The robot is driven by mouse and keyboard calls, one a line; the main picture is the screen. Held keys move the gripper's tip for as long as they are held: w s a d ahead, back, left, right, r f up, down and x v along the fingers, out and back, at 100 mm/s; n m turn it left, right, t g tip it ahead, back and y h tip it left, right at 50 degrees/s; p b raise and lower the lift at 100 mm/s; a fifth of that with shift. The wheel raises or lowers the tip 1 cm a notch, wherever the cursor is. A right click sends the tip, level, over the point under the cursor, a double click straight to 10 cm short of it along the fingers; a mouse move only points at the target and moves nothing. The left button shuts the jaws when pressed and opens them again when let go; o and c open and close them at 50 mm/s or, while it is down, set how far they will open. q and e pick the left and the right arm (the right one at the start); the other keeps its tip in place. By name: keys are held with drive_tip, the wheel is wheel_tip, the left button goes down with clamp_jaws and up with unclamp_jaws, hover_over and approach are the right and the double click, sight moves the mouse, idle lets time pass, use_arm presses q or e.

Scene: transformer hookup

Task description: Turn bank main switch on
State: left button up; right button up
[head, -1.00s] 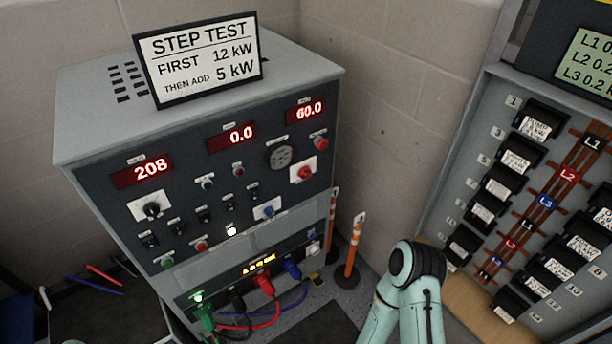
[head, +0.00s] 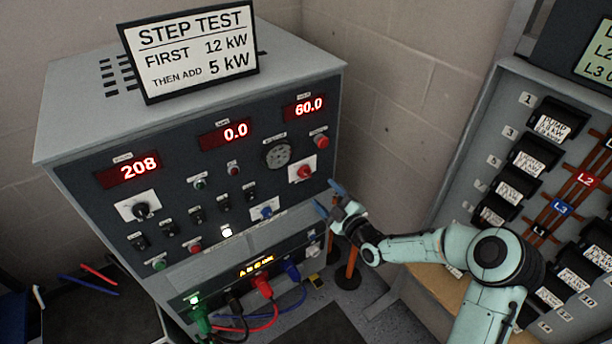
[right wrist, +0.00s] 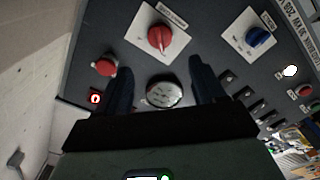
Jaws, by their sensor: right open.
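The grey load bank cabinet (head: 100,185) has a dark front panel with several switches; its small labels are too small to read, so I cannot tell which is the main switch. A red rotary knob (head: 304,171) on a white plate is at the panel's right. It also shows in the right wrist view (right wrist: 161,38). A blue rotary knob (head: 265,210) on a white plate is below it and shows there too (right wrist: 257,38). My right gripper (head: 328,199) is open and empty, just right of the panel. In the right wrist view its fingers (right wrist: 160,68) point toward the panel, apart from the knobs.
A red button (head: 321,142) and round gauge (head: 277,155) are near the red knob. Coloured cables (head: 262,287) plug in low on the cabinet. An orange-striped post (head: 350,265) stands behind my right arm. A breaker panel (head: 480,130) is at right.

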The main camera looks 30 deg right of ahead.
sight(307, 175)
use_arm(q)
drive_tip(key=shift+w+r+p, duration=0.3)
drive_tip(key=shift+r+p, duration=0.2)
drive_tip(key=shift+r, duration=0.1)
drive_tip(key=shift+w+r+p, duration=0.3)
drive_tip(key=shift+r+p, duration=0.15)
drive_tip(key=shift+r, duration=0.15)
use_arm(e)
drive_tip(key=w, duration=1)
drive_tip(key=shift+a+f, duration=0.1)
drive_tip(key=shift+a, duration=0.25)
drive_tip(key=shift+c, duration=0.3)
drive_tip(key=c, duration=1)
use_arm(q)
drive_tip(key=shift+f, duration=0.1)
use_arm(e)
drive_tip(key=shift+o, duration=0.2)
